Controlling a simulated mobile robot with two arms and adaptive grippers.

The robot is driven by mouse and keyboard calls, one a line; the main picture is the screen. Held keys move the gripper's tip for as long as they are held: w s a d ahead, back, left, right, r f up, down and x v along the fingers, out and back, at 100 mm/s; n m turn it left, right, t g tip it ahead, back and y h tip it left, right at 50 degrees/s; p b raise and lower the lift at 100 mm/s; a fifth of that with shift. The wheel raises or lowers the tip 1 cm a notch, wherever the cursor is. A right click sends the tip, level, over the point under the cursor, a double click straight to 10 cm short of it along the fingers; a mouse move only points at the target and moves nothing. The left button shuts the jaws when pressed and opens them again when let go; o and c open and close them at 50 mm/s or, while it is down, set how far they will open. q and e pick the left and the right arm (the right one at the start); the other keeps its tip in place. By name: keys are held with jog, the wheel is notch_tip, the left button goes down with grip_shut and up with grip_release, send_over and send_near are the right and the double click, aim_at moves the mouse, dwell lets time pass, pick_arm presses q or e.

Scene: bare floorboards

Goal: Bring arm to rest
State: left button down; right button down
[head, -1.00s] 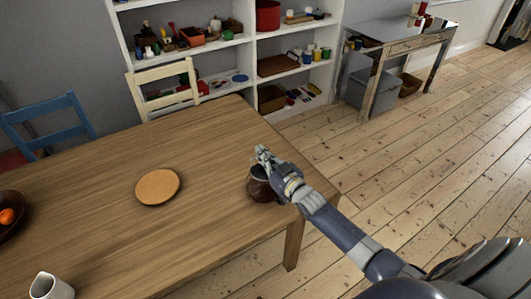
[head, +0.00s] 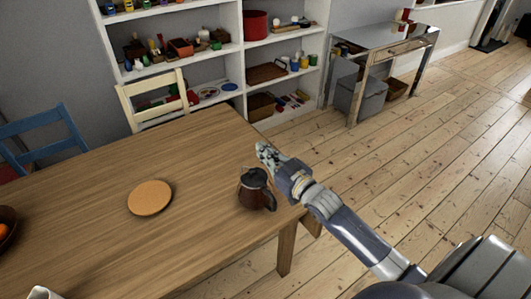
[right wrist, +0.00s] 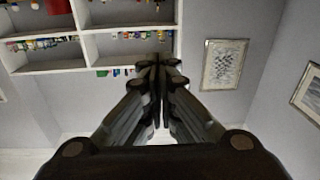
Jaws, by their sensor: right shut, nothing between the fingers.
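My right gripper (head: 266,153) is in the head view, just beyond and above the right end of the wooden table (head: 195,215). It is shut and empty. In the right wrist view its fingers (right wrist: 158,62) meet, with the shelves and wall behind them. A brown pot (head: 254,190) with a dark lid and a handle stands upright on the table near its right edge, just below the gripper in the picture. The gripper does not hold it. My left gripper is not in view.
A round tan board (head: 150,198) lies on the table. A dark bowl (head: 6,232) with orange fruit and a white cup (head: 42,293) are partly cut off at left. A cream chair (head: 150,98) and a blue chair (head: 40,135) stand behind. Open floor (head: 410,150) lies to the right.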

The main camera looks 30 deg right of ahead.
jog(key=s+a+f+g+h, duration=0.1)
jog(key=s+a+f+g, duration=0.65)
jog(key=s+f, duration=0.5)
jog(key=s+a+f+g+h, duration=0.2)
jog(key=s+g, duration=0.5)
jog(key=s, duration=1.2)
notch_tip(320, 180, down, 28)
jog(key=s+a+g+b, duration=0.1)
jog(key=s, duration=0.1)
jog(key=s+d+f+g+b, duration=0.1)
jog(key=s+d+f, duration=0.1)
jog(key=s+f, duration=1.5)
jog(key=shift+d, duration=0.4)
